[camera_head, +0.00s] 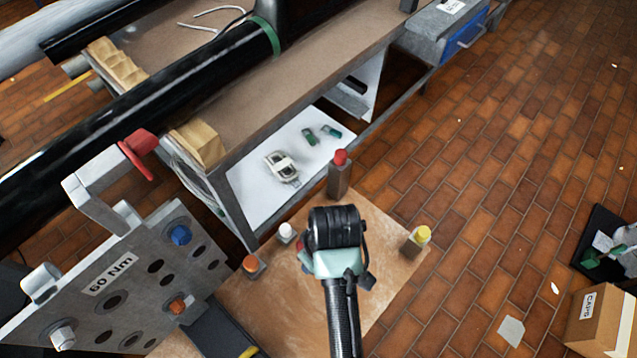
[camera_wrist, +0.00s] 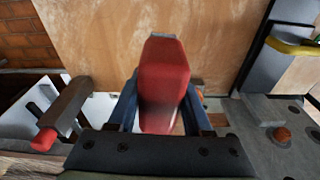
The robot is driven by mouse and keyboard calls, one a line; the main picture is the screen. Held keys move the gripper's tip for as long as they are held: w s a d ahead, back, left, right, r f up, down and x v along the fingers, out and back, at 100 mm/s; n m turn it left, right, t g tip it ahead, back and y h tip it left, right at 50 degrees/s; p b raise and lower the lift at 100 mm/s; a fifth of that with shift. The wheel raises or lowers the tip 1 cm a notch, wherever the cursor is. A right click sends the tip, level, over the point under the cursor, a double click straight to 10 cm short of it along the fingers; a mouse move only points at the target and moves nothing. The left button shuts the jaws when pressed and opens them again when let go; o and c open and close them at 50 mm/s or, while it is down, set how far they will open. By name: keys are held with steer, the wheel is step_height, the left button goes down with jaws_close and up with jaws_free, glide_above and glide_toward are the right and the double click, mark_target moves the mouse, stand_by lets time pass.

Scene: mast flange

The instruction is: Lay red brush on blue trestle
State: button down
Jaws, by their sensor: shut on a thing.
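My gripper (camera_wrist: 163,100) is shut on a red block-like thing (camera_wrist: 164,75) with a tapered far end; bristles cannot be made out. In the head view my gripper (camera_head: 336,262) hangs over the brown board, and my wrist hides nearly all of the held thing. I recognise no trestle in either view. The blue things are a blue bolt head (camera_head: 181,235) on the grey flange plate (camera_head: 135,272) at lower left, and a blue drawer front (camera_head: 462,36) at the top right.
Around the brown board (camera_head: 385,220) stand red-topped (camera_head: 340,172), yellow-topped (camera_head: 418,240), white-topped (camera_head: 286,232) and orange-topped (camera_head: 252,265) pieces. A red-handled clamp (camera_head: 138,150) juts up beside the flange plate. A workbench (camera_head: 300,60) lies behind. Tiled floor at right is mostly clear, with a carton (camera_head: 602,322).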

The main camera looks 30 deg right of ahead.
steer(key=shift+f, duration=0.1)
step_height(320, 180, down, 10)
steer(key=shift+r+b, duration=0.25)
steer(key=shift+b, duration=0.05)
stand_by(0.3)
steer(key=shift+f, duration=0.45)
steer(key=shift+c, duration=1.6)
jaws_free()
steer(key=shift+b, duration=0.4)
steer(key=shift+r, duration=0.4)
steer(key=r, duration=0.4)
steer(key=s+r+p, duration=0.1)
steer(key=r, duration=0.7)
steer(key=shift+s+r+p, duration=0.15)
steer(key=shift+r+p, duration=0.2)
